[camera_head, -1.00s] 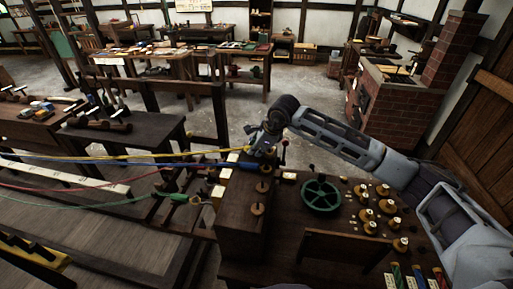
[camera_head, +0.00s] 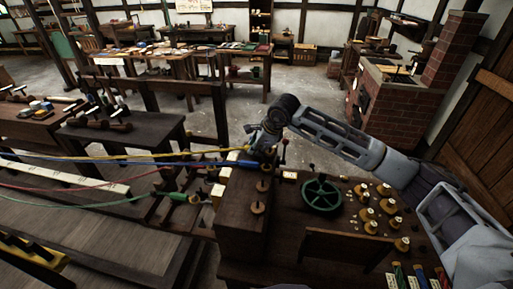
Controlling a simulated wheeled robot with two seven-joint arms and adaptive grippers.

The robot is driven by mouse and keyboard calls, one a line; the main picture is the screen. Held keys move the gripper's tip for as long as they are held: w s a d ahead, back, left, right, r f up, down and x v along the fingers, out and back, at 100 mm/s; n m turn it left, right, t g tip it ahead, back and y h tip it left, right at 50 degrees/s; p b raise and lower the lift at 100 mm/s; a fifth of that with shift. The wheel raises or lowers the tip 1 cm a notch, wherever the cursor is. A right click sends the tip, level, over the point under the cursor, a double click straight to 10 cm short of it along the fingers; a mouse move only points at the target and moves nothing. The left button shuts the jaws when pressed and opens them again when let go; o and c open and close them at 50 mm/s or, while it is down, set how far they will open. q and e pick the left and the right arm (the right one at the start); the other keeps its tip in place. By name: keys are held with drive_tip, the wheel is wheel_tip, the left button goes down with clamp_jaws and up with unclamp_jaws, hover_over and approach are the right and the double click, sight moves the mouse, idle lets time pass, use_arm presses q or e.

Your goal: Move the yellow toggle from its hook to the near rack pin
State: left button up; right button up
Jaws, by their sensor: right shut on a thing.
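My right gripper (camera_head: 257,146) is at the far end of a dark wooden block (camera_head: 240,225), at the end of the yellow rope (camera_head: 185,155). It is shut on the yellow toggle; the toggle is small and mostly hidden by the fingers. The hook is not clear behind the gripper. Two upright pins with round wooden bases stand on the block top: a farther one (camera_head: 262,186) and a nearer one (camera_head: 257,208). Both look bare, and the gripper is beyond them. My left gripper is not in view.
A blue toggle (camera_head: 238,163) lies just below the gripper and a green toggle (camera_head: 181,197) is to its left, both on taut ropes. A green handwheel (camera_head: 321,197) and several wooden spools (camera_head: 388,205) stand on the bench to the right.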

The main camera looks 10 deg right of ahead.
drive_tip(key=shift+f, duration=0.15)
drive_tip(key=o, duration=1)
drive_tip(key=shift+f, duration=0.1)
drive_tip(key=shift+c, duration=0.2)
drive_tip(key=shift+r+p, duration=1.4)
drive_tip(key=shift+r, duration=2.75)
drive_tip(key=shift+s+f, duration=0.1)
